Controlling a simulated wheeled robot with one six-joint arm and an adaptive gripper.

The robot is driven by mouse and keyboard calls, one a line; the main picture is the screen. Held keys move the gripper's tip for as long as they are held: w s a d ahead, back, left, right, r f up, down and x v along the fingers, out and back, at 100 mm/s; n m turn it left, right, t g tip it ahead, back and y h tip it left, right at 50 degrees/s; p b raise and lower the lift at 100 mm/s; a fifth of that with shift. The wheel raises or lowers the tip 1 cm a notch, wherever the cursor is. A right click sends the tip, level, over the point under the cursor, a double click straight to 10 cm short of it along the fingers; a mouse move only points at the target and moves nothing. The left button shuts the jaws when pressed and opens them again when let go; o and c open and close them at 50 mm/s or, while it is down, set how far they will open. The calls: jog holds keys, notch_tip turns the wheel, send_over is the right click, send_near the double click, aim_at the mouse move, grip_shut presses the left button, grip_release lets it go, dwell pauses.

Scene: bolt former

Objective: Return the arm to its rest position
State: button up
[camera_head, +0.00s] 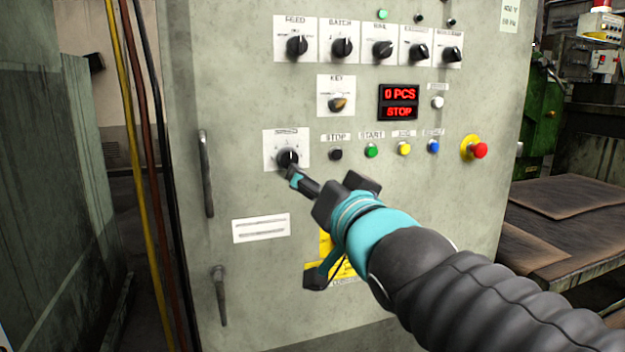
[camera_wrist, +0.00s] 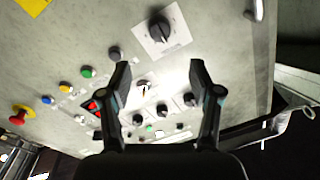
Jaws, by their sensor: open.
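My gripper (camera_head: 328,190) is in front of the grey control cabinet (camera_head: 225,100), just below and right of the lower rotary knob (camera_head: 287,158). In the wrist view my gripper (camera_wrist: 160,75) has two dark fingers spread apart with nothing between them. The lower knob (camera_wrist: 160,28) on its white plate shows beyond the fingertips, outside the gap. In the head view one fingertip overlaps the area by that knob; contact cannot be told there. My arm reaches in from the lower right.
The display (camera_head: 399,102) reads 0 PCS and STOP. A row of selector knobs (camera_head: 383,48) is above. A red emergency button (camera_head: 480,150) sits at right, and a green button (camera_head: 371,151) left of it. A door handle (camera_head: 206,172) and cables (camera_head: 137,130) are at left.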

dwell(0.3)
jog(key=s+d+f+n+g+h+p, duration=0.1)
jog(key=s+d+f+g+h, duration=0.15)
jog(key=f, duration=0.55)
jog(key=s+d+f+n+g+h+p, duration=0.1)
jog(key=s+d+f+n+g+h, duration=0.2)
jog(key=f, duration=0.5)
jog(key=s+d+f+m+g+p, duration=0.1)
jog(key=s+d+f+g+p, duration=0.1)
jog(key=s, duration=0.3)
jog(key=s+d+f+m+g+p, duration=0.1)
jog(key=s+d+f+g+p, duration=0.1)
jog(key=s+d+g+p, duration=0.2)
jog(key=shift+s+d, duration=0.6)
jog(key=shift+s, duration=0.5)
jog(key=shift+g+h, duration=0.25)
